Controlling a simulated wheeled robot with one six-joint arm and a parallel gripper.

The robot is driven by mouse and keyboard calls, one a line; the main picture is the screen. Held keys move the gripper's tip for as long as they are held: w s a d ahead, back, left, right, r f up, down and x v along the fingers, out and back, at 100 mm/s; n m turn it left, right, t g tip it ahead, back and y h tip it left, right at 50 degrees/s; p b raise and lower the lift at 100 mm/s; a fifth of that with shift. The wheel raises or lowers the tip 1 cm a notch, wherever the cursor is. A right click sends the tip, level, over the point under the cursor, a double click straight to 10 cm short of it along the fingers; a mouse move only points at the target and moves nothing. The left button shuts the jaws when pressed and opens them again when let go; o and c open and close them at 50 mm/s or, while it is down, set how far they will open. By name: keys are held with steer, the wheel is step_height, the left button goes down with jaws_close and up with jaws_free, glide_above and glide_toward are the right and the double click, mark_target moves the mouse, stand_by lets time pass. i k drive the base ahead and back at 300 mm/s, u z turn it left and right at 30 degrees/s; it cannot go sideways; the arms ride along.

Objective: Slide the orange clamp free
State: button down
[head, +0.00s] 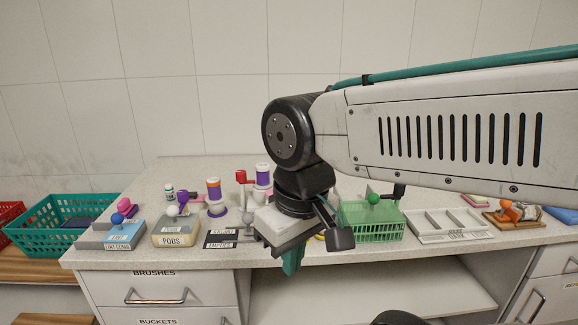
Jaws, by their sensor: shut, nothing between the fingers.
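An orange clamp-like piece (510,211) sits at the right end of the counter, on a brown wooden board (530,221). It is small in the picture, and how it is fastened is hard to tell. My gripper (291,262) hangs down at the counter's front edge, left of the green basket and well left of the orange piece. Its teal fingers look closed and empty. My arm crosses the upper right of the view, above the orange piece.
A green basket (372,222) with a green ball and a white divided tray (450,224) stand between my gripper and the orange piece. A PODS box (175,232), a blue-topped box (112,237) and spools stand left. Drawers (155,289) are below.

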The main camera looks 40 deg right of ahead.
mark_target(507, 214)
steer(key=u, duration=0.35)
steer(key=k, duration=0.25)
steer(key=z, duration=2.15)
steer(key=k, duration=0.55)
steer(key=u, duration=0.2)
steer(key=i, duration=1.15)
steer(key=z, duration=0.85)
